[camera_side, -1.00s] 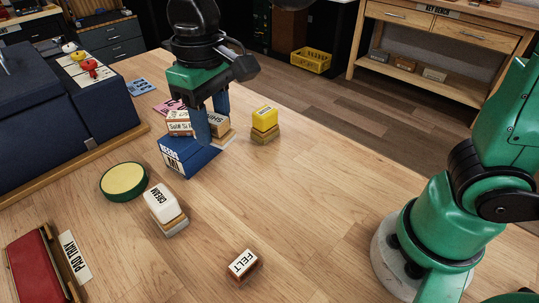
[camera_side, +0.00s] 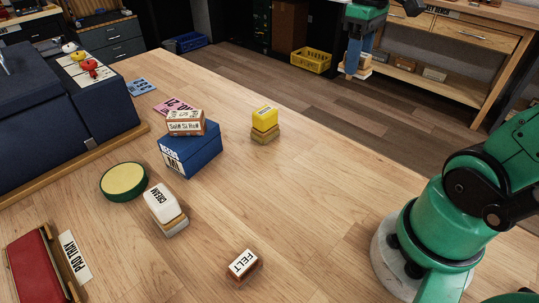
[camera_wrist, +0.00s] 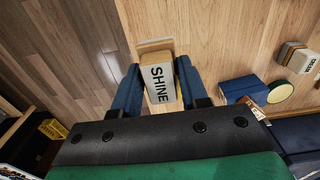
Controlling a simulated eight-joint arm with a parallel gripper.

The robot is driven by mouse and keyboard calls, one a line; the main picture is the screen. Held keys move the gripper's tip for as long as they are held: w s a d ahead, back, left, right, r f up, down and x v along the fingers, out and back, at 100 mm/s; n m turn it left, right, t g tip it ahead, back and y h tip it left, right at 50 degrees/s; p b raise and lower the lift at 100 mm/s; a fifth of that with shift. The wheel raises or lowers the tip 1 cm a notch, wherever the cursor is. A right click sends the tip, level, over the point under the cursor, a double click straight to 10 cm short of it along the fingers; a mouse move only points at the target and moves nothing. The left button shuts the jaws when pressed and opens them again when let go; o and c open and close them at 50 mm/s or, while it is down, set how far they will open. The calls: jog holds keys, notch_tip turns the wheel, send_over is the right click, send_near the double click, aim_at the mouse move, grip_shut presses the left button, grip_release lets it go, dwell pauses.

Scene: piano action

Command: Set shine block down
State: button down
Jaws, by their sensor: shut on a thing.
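My gripper (camera_side: 357,65) is shut on the shine block. The block (camera_wrist: 158,78) is pale, has black SHINE lettering and a wooden-coloured end, and sits between the two blue fingers in the wrist view. In the side view its small pale part (camera_side: 364,71) shows at the fingertips, high up and clear of any surface. In that view the gripper appears beyond the table's far edge, against the floor and the bench; the wrist view shows wooden tabletop (camera_wrist: 210,32) past the block.
A blue box (camera_side: 192,150) carries a small labelled block (camera_side: 186,123). Also on the table are a yellow-topped block (camera_side: 265,124), a white CREAM block (camera_side: 162,205), a FELT block (camera_side: 242,268), a round green-rimmed disc (camera_side: 124,181) and a red pad tray (camera_side: 35,267). The table's right middle is clear.

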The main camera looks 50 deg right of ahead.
aim_at(344, 159)
jog(key=shift+s+d, duration=0.5)
jog(key=shift+s+d+f, duration=0.15)
jog(key=shift+f, duration=0.1)
notch_tip(344, 159, down, 20)
jog(key=shift+r, duration=0.2)
jog(key=shift+f, duration=0.1)
jog(key=shift+c, duration=2.3)
grip_release()
